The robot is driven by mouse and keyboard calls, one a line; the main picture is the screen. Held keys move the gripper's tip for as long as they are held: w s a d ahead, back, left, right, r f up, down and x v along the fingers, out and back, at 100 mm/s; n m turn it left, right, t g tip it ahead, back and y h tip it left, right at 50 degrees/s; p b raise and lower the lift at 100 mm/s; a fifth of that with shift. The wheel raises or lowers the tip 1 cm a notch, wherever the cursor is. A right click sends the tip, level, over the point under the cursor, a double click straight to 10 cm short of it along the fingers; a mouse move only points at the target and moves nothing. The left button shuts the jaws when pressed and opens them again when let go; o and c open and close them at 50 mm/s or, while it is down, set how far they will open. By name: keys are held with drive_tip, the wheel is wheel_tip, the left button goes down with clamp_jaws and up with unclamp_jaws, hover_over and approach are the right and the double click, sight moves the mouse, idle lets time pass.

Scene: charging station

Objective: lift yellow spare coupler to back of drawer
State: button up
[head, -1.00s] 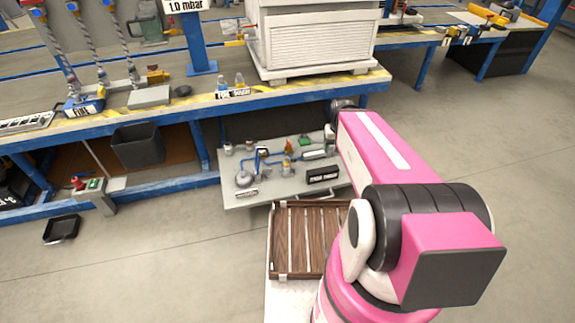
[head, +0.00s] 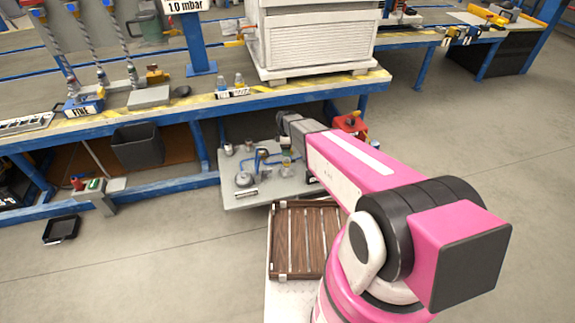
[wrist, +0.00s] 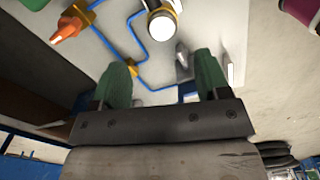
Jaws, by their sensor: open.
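The open drawer (head: 233,199) is a light grey tray pulled out below the bench, with small parts and a blue hose on it. In the wrist view, yellow fittings (wrist: 163,6) and an orange cone-shaped piece (wrist: 68,29) lie along the blue hose. I cannot tell which part, if any, is the yellow spare coupler. My gripper (wrist: 163,80) shows two green fingers spread apart with nothing held between them. My arm hides the drawer's right side in the head view.
The bench (head: 300,92) with its yellow-striped edge overhangs the drawer's back. A brown slatted crate (head: 290,240) stands in front of the drawer. A red object (head: 350,122) shows under the bench to the right. Open floor lies at left, around a black tray (head: 61,229).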

sight(287, 159)
wheel_tip(287, 159, down, 5)
drive_tip(key=shift+r, duration=0.15)
drive_tip(key=shift+s+d+f, duration=0.1)
drive_tip(key=shift+d+f, duration=0.1)
drive_tip(key=shift+f, duration=1.2)
drive_tip(key=shift+s+d+f, duration=0.1)
drive_tip(key=shift+d+f, duration=0.05)
drive_tip(key=shift+f, duration=1.25)
drive_tip(key=c, duration=1.1)
